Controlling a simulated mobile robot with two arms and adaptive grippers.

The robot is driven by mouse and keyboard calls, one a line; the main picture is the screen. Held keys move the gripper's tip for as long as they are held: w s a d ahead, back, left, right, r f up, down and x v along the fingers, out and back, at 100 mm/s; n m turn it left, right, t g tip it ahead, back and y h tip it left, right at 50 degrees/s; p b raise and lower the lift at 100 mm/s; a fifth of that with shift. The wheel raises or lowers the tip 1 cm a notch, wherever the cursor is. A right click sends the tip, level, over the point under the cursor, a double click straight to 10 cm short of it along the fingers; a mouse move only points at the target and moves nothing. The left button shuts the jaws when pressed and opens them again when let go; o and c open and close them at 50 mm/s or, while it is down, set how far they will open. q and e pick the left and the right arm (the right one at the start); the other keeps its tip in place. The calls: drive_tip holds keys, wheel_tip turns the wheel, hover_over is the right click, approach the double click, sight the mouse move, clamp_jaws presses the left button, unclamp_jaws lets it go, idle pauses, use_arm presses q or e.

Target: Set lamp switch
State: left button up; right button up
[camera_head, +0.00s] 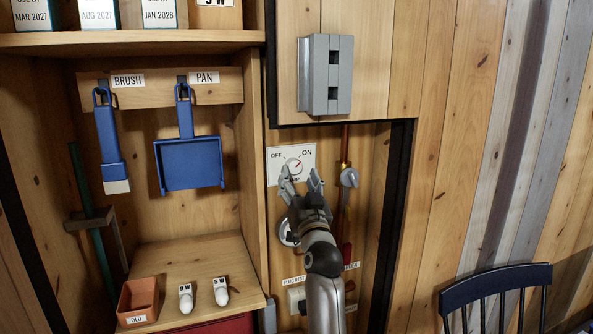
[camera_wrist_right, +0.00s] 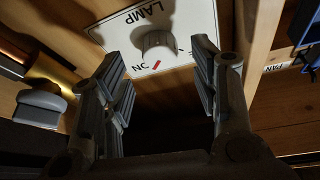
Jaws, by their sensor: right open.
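The lamp switch is a white plate (camera_head: 273,175) with a round grey knob (camera_head: 293,165) between the words OFF at left and ON at right. In the right wrist view the plate (camera_wrist_right: 113,32) appears upside down, with the knob (camera_wrist_right: 157,42) clear of both fingers. A red mark shows beside the ON lettering there; where the knob itself points is hard to tell. My right gripper (camera_head: 301,181) is open and empty, just below and in front of the knob, its fingers covering the plate's lower part. My left gripper is not in view.
A red-and-copper pipe with a grey lever (camera_head: 349,178) runs close right of the plate. A grey box (camera_head: 326,75) sits above. A blue dustpan (camera_head: 189,164) and brush (camera_head: 109,140) hang at left. A dark chair (camera_head: 495,281) stands at lower right.

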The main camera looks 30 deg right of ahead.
sight(294, 166)
drive_tip(key=shift+x, duration=1.45)
drive_tip(key=c, duration=1)
drive_tip(key=shift+c, duration=0.2)
